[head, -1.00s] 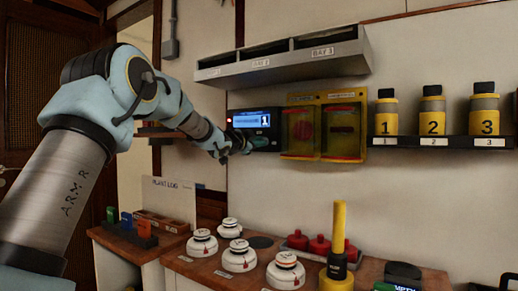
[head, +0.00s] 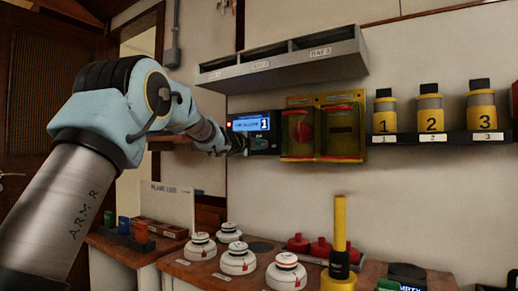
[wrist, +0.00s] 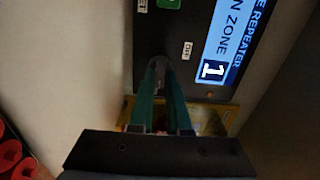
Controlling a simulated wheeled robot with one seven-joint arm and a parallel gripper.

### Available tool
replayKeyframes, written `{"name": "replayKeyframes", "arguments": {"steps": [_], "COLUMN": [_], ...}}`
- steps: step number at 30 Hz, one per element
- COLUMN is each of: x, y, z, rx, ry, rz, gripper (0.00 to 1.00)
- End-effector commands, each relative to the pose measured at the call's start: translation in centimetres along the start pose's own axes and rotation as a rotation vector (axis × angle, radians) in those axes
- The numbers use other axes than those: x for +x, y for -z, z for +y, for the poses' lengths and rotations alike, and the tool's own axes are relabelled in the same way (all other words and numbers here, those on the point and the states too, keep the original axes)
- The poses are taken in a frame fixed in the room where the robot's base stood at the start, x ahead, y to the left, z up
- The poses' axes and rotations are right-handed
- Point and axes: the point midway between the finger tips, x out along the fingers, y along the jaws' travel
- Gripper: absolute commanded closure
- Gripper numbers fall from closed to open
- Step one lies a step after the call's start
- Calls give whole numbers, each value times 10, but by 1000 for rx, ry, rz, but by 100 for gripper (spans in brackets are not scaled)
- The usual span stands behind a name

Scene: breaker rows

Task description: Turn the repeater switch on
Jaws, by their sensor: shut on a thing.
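The black repeater panel (head: 277,131) with a lit blue screen (head: 250,124) is on the wall left of the yellow boxes. Its screen shows a large 1, and a red light glows at its left. The panel also fills the upper wrist view (wrist: 178,28). My gripper (head: 238,148) is at the panel's lower left. In the wrist view its teal fingers (wrist: 160,72) are close together at the panel face, shut on the small grey switch (wrist: 160,60) beside an OFF label (wrist: 187,50). The fingers hide most of the switch, so its position is unclear.
Two yellow boxes with clear covers (head: 323,128) adjoin the panel's right side. A shelf of numbered yellow bottles (head: 431,138) is further right. A grey bay rack (head: 285,60) hangs above. White detectors (head: 238,258) and a yellow post (head: 340,225) stand on the bench below.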

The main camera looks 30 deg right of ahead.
Motion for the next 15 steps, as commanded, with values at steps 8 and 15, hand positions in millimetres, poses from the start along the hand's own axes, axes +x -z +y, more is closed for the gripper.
{"name": "replayKeyframes", "arguments": {"steps": [8,15], "x": [0,0], "y": [1,1], "z": [1,1], "rx": [33,34], "ry": [-2,-2], "rz": [1,2], "gripper": [100,100]}}
